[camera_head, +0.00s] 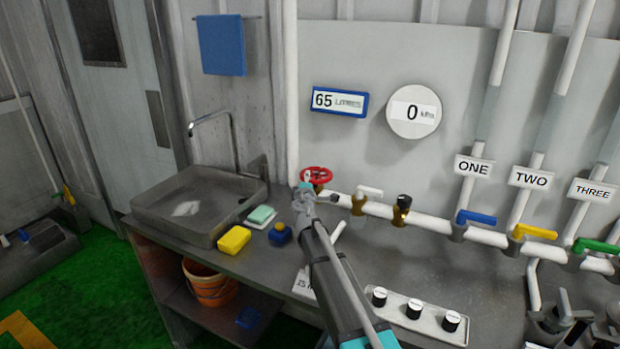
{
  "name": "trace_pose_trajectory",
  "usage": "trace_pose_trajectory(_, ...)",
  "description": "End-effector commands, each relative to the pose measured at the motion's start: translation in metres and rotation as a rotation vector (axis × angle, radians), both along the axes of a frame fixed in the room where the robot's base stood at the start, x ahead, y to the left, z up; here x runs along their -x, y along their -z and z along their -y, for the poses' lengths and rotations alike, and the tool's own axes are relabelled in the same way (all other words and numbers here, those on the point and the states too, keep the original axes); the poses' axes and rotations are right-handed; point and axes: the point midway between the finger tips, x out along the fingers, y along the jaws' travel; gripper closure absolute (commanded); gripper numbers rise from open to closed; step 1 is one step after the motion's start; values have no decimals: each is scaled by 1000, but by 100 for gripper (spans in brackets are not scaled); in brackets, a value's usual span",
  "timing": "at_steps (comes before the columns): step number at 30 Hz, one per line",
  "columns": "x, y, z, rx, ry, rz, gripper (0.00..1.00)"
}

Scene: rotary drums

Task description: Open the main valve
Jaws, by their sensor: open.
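A red handwheel valve (325,175) sits at the left end of the white horizontal pipe, above the back of the counter. No label shows on it. My gripper (307,182) is at the left side of the red wheel and overlaps its edge in the picture. It is open, and nothing shows held in it. I cannot tell whether it touches the wheel. My arm comes up from the bottom and hides part of the counter. Along the pipe to the right are a white-handled valve (368,192) and a black-topped brass fitting (402,204).
Lever valves in blue (477,217), yellow (535,231) and green (597,246) sit under signs ONE, TWO and THREE. A display (339,102) reads 65; a round gauge (414,111) reads 0. A sink (160,210), yellow sponge (233,240) and knob panel (420,316) are on the counter.

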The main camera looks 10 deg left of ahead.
Motion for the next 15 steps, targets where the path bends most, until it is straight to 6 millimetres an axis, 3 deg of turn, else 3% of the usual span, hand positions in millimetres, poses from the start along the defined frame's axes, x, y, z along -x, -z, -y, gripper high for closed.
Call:
trace_pose_trajectory(6, -25, 0, -1, 0, 1, 0, 40)
trace_pose_trajectory(15, -31, 0, 0, 0, 2, 0, 40)
